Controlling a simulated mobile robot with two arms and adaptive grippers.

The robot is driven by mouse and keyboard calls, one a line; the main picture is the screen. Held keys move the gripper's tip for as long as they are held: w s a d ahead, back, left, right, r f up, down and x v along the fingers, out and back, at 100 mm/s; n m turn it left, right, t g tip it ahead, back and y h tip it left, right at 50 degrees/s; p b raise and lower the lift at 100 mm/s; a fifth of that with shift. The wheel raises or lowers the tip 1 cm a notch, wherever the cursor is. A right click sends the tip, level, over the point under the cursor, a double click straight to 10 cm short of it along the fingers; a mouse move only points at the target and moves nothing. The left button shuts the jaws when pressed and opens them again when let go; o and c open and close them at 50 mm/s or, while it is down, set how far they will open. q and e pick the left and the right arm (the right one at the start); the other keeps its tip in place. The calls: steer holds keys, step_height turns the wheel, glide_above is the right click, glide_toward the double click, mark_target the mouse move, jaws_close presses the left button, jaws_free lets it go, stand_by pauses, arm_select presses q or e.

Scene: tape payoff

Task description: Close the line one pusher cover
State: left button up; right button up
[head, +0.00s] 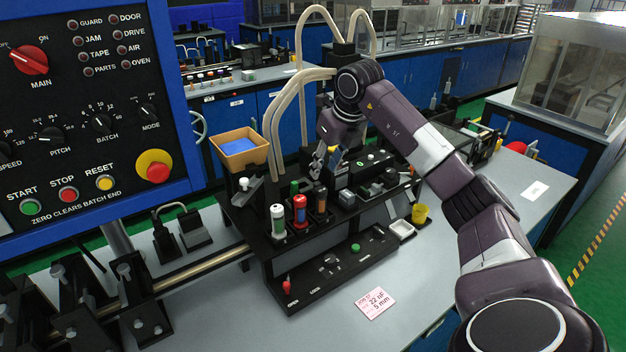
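My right arm reaches in from the lower right. Its gripper (326,160) is over the back of the black fixture (310,255), behind the upright cylinders. The fingertips are small and partly hidden, so I cannot tell whether they are open or touching something. No part is clearly marked as the line one pusher cover. A black block with a bent handle (182,226) stands by the rail left of the fixture; I cannot tell if it is the cover. My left gripper is not in view.
A control panel (90,110) fills the upper left. White, red and dark cylinders (300,212) stand on the fixture. A tan bin (240,150) sits behind, near beige hoses.

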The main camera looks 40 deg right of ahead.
mark_target(317, 184)
steer(key=p+x, duration=0.1)
steer(key=x, duration=0.5)
steer(key=shift+r, duration=0.1)
steer(key=shift+a, duration=0.1)
jaws_close()
steer(key=shift+a, duration=0.1)
